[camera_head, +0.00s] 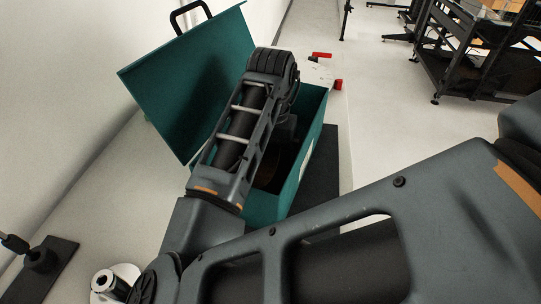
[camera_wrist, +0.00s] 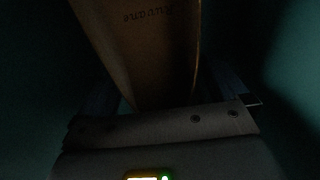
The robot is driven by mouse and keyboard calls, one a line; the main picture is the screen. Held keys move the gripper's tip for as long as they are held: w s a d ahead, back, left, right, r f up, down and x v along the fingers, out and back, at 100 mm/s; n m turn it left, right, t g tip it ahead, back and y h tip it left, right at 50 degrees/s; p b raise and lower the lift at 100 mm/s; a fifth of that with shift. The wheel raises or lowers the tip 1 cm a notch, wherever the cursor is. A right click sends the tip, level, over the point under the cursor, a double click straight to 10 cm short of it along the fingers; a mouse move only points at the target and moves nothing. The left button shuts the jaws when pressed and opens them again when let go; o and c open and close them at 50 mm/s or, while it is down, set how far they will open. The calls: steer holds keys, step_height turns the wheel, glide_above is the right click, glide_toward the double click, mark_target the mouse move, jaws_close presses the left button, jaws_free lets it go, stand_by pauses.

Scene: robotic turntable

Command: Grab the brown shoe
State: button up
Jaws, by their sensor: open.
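In the wrist view the brown shoe (camera_wrist: 150,45) shows as a tan, sole-like surface with dark lettering, running from the top edge down to my gripper. My gripper (camera_wrist: 163,98) is open, with its dark fingers at the left and right sides of the shoe. The picture is too dark to tell whether either finger touches it. In the head view a dark brown patch (camera_head: 269,174), likely part of the shoe, shows inside the teal box (camera_head: 301,172). My arm reaches down into this box and hides my gripper and most of the interior there.
The box's teal lid (camera_head: 165,88) stands open at the left, beside the white wall. Teal walls close in on both sides in the wrist view. Red-tipped white parts (camera_head: 322,68) lie behind the box. A black cart (camera_head: 470,60) stands far right, with clear floor before it.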

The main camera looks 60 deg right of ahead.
steer(key=c, duration=1)
steer(key=shift+r, duration=0.15)
